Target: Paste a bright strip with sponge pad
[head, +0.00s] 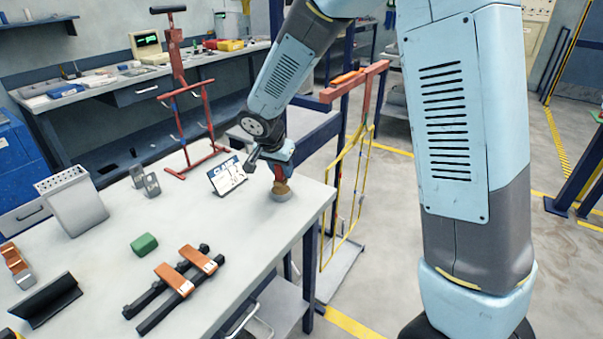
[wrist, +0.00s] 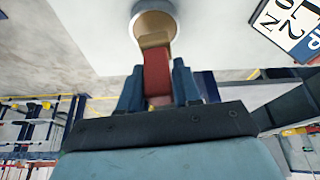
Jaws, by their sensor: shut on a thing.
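My gripper (head: 281,168) is shut on a red-handled tool with a tan pad at its end, which looks like the sponge pad (wrist: 157,75). The tan end points down into a small round pot (head: 281,197) near the table's right edge. The wrist view shows the pot's pale rim and tan inside (wrist: 153,22); whether the pad touches the bottom is hidden. Two orange-copper strips, one nearer (head: 174,279) and one farther (head: 198,259), lie across black bars at the table's front. Which is the bright one, I cannot tell.
A green block (head: 144,244) lies left of the bars. A printed card (head: 228,176) stands just left of my gripper. The table between pot and bars is clear.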

